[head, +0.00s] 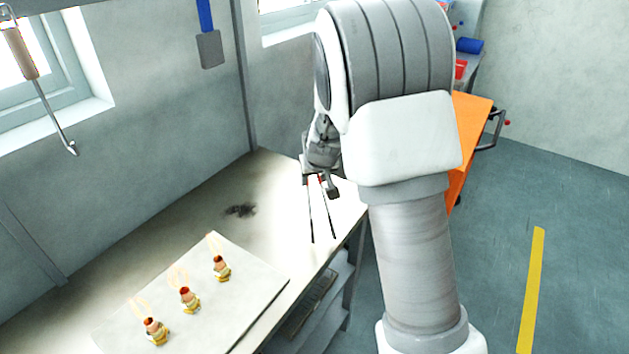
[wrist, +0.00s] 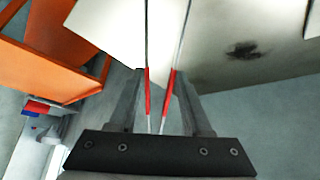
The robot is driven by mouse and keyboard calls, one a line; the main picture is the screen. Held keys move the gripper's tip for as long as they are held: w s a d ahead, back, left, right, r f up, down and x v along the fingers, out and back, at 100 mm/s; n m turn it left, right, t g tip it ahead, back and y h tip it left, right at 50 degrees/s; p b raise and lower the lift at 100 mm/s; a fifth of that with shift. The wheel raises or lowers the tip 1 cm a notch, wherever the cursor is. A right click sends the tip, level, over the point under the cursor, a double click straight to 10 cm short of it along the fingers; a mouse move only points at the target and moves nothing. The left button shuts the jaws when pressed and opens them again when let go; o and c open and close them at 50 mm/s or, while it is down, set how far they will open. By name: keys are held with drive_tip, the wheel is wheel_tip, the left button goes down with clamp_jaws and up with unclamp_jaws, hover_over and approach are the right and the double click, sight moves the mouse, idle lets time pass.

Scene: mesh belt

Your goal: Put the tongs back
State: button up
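The tongs (head: 309,215) have two long thin legs with red grips. They hang below my gripper (head: 322,186) over the right part of the pale table, legs pointing down and slightly apart. In the wrist view the red grips (wrist: 148,92) lie between the two fingers of my gripper (wrist: 159,78), which appear closed against them from both sides. The tongs' legs run up out of that view. I cannot tell whether the tips touch the table. My arm stands to the right of the tongs in the head view.
A pale board (head: 235,312) with three small food pieces lies on the table (head: 175,215). A dark stain (head: 240,210) marks the table's bare back part. A blue-handled spatula (head: 209,48) and a wooden-handled hook (head: 40,90) hang at the wall. An orange cart (head: 470,125) stands behind my arm.

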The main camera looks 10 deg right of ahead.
drive_tip(key=shift+f, duration=0.4)
drive_tip(key=shift+f+b, duration=0.6)
drive_tip(key=o, duration=0.6)
drive_tip(key=shift+c, duration=0.2)
